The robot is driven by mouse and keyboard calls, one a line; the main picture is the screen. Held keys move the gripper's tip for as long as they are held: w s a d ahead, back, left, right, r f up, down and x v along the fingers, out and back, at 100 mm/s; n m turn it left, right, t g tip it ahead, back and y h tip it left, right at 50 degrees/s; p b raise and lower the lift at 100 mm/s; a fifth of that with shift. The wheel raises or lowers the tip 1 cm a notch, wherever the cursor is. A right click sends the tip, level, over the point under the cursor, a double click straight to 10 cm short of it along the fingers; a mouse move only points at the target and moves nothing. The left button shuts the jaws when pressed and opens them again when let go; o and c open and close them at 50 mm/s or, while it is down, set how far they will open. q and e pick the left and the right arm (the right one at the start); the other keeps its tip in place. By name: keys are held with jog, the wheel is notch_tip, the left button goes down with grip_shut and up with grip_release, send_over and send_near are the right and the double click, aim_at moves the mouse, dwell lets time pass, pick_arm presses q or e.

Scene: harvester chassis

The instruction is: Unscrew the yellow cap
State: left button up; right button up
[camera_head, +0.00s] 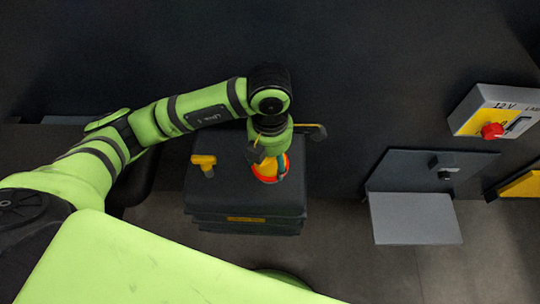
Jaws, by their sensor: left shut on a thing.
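The yellow cap (266,171), with an orange-red rim, sits on top of a dark box-shaped unit (232,205). My left gripper (268,160) reaches down from above and is shut on the cap. Its fingers and wrist hide the upper part of the cap. My right gripper is not in view.
A yellow T-shaped handle (204,164) stands on the unit, left of the cap. A dark lever with a yellow edge (311,130) is behind right. At the right are a grey shelf (415,219) and a 12 V switch box (497,112) with a red knob (492,131).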

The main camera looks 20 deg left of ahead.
pick_arm(q)
jog(key=n, duration=0.3)
jog(key=n+p, duration=0.1)
jog(key=n, duration=0.4)
jog(key=n+p, duration=0.2)
jog(key=n, duration=0.3)
jog(key=shift+s, duration=0.1)
jog(key=shift+n, duration=0.8)
jog(key=shift+f, duration=0.1)
jog(key=shift+r+p, duration=0.5)
jog(key=shift+r, duration=0.1)
jog(key=shift+r+p, duration=1.3)
jog(key=shift+r, duration=0.45)
